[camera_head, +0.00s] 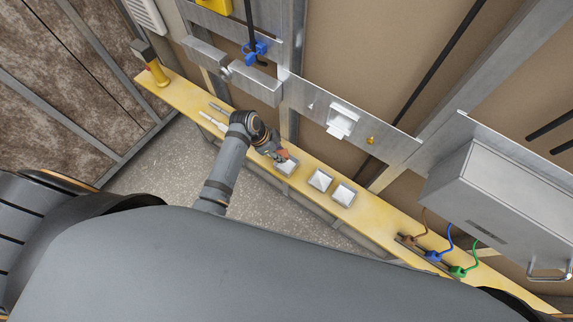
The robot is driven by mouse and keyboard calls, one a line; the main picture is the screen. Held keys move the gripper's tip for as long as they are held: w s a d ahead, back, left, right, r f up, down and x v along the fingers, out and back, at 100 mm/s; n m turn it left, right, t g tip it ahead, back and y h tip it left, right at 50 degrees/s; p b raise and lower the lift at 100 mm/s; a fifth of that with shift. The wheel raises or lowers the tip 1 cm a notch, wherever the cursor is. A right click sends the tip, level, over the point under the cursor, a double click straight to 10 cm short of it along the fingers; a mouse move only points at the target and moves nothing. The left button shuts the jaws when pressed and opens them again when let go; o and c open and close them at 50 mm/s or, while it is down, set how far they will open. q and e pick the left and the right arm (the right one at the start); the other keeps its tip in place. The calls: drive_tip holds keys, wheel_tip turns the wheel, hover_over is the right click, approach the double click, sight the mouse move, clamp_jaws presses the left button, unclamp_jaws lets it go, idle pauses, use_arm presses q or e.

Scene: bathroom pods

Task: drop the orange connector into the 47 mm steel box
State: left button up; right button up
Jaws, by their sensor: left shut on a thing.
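My left gripper (277,153) reaches in from the left over the yellow shelf and is shut on the orange connector (283,155). Only a small orange-red part of the connector shows at the fingertips. It is just at the upper-left edge of the leftmost steel box (287,167); I cannot tell whether it touches the box. A middle steel box (320,180) and a right steel box (344,194) stand beside it in a row. The three look alike in size, so I cannot tell which is the 47 mm one. My right gripper is not in view.
The narrow yellow shelf (385,222) runs along a metal-framed wall. Two slim tools (213,117) and a hammer-like tool (152,64) are to the left. Brown, blue and green connectors (433,256) are at the right, near a grey cabinet (500,200).

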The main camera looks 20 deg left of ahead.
use_arm(q)
drive_tip(key=o, duration=0.9)
drive_tip(key=shift+o, duration=0.4)
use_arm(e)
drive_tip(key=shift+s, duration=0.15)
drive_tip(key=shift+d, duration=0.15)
use_arm(q)
drive_tip(key=shift+r, duration=0.1)
drive_tip(key=v, duration=1.1)
drive_tip(key=shift+a+r, duration=0.2)
drive_tip(key=shift+r, duration=0.15)
